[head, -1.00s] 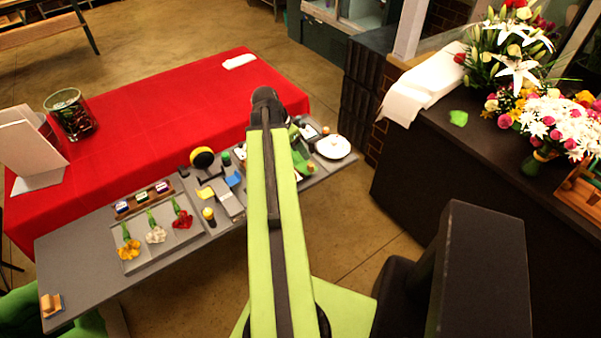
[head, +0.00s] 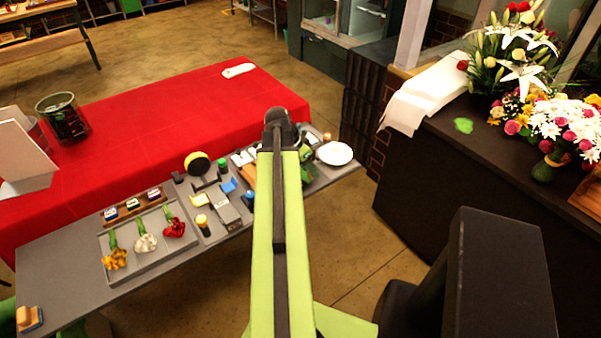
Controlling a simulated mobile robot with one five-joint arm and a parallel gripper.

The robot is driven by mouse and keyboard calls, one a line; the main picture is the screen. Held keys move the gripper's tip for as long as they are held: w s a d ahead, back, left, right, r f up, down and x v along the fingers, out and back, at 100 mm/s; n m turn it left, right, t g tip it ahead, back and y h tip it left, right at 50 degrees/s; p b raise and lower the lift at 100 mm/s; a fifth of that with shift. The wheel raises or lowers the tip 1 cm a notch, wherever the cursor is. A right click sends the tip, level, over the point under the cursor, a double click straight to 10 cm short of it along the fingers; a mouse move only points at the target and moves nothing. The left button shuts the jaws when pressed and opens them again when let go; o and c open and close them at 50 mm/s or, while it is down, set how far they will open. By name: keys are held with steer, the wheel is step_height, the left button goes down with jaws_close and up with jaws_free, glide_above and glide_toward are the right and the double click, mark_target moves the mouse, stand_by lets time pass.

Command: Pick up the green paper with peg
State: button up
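My gripper is not seen, hidden behind the arm. Some green shows just right of the arm's upper end, and I cannot tell whether it is part of my arm.
The grey table (head: 50,255) holds a tray (head: 150,270) with several flowers, small bottles, tools and a white plate (head: 334,153). A red-covered table (head: 190,110) stands behind. White paper (head: 425,95) and bouquets (head: 570,130) are on the dark counter (head: 430,180). Floor shows between.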

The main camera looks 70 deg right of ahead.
jaws_close()
stand_by(1.2)
